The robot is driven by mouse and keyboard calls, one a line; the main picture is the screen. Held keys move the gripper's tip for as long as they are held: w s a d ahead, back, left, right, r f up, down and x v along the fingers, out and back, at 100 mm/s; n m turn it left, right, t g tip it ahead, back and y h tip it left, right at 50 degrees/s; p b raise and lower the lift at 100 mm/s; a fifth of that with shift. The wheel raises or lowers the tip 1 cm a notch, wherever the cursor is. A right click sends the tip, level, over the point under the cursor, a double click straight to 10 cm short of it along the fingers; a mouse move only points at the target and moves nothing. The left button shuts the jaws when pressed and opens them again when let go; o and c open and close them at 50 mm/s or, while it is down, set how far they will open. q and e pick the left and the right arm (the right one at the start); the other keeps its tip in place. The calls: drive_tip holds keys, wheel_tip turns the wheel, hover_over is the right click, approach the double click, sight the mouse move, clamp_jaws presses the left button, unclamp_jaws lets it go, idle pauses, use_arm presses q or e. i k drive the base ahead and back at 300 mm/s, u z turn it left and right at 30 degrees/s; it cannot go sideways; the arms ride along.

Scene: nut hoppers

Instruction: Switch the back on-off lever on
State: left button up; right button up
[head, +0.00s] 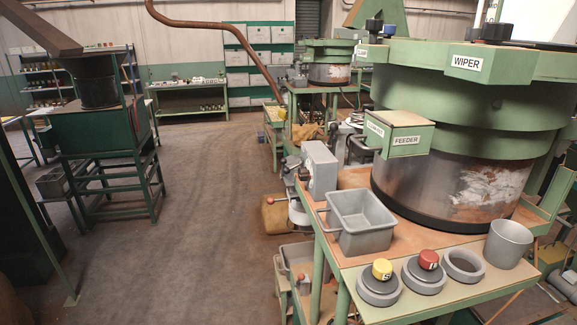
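Neither of my grippers shows in the head view. I cannot make out for sure which part is the back on-off lever. A grey box (321,172) stands at the back left corner of the near green bench. A small dark part with a reddish tip (304,174) is at its left side, too small to read its position. Another small orange-red knob (271,200) shows lower and further left, beside the bench. The large green and steel hopper (455,185) stands on the bench, with FEEDER and WIPER labels on its boxes.
The bench top (415,250) also carries a grey bin (358,240), a yellow button (382,269), a red button (428,260), a grey ring (463,265) and a grey cup (508,244). A similar hopper (330,65) stands behind. The floor (200,220) left of the bench is open.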

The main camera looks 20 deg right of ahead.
sight(287, 171)
drive_tip(key=z, duration=0.05)
drive_tip(key=k, duration=0.6)
drive_tip(key=i, duration=0.6)
drive_tip(key=z, duration=0.75)
drive_tip(key=i, duration=0.45)
drive_tip(key=z, duration=0.4)
